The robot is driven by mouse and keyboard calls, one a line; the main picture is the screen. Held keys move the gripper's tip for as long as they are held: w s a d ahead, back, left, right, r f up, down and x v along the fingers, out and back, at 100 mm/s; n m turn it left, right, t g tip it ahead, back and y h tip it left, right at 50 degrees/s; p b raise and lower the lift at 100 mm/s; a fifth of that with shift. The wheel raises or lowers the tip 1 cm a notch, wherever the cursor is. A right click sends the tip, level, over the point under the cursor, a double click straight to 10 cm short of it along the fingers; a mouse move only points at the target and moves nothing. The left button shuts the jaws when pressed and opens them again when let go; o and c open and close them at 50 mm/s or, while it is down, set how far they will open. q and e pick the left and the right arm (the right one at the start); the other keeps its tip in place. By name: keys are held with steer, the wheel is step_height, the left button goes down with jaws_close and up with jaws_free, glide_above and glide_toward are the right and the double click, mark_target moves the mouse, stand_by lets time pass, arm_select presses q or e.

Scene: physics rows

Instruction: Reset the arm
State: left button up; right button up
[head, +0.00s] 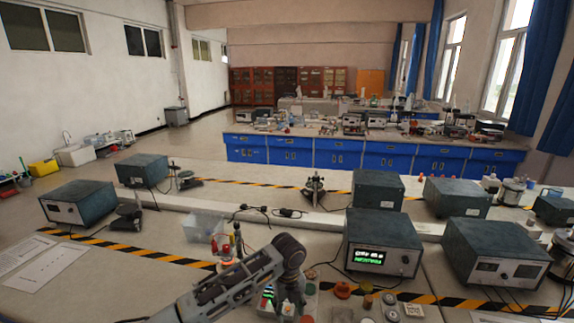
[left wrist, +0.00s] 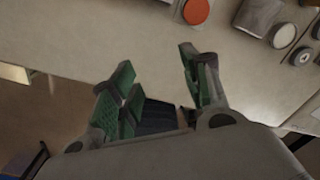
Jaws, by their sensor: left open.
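My left arm reaches in from the bottom of the head view and bends down at its wrist, with the left gripper (head: 284,306) low over the near bench edge. In the left wrist view the left gripper (left wrist: 157,68) is open, its green-padded fingers apart with nothing between them. Pale bench top shows beyond the fingertips. An orange-red round lid (left wrist: 196,11) lies ahead of the fingers, apart from them. My right gripper is in neither view.
A teal instrument with a lit green display (head: 383,243) stands right of my wrist. A clear plastic box (head: 203,226) and small bottles stand behind the arm. Several small jars crowd the near bench (head: 340,310). Bare bench lies to the left (head: 120,275).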

arm_select(q)
steer(key=s+f+n+t+h, duration=0.1)
steer(key=s+f+n+h, duration=0.25)
steer(key=s+n, duration=0.8)
steer(key=s+a+n+t+y, duration=0.1)
steer(key=s+a+n+y, duration=0.1)
steer(key=s+a+n, duration=0.6)
steer(key=s+a+n+t+y, duration=0.2)
steer(key=s+a+n, duration=0.2)
steer(key=a+n, duration=0.85)
step_height(320, 180, down, 35)
steer(key=s+a+m+g+b, duration=0.2)
steer(key=s+m, duration=0.1)
steer(key=s+a+f+b, duration=0.1)
steer(key=s+a+f, duration=0.1)
steer(key=s+f, duration=0.8)
steer(key=s+a+f+g, duration=0.1)
steer(key=s+a+f, duration=0.1)
steer(key=s+f, duration=0.9)
steer(key=shift+s+a+f+b, duration=0.2)
steer(key=shift+s+b, duration=0.15)
steer(key=shift+s, duration=0.2)
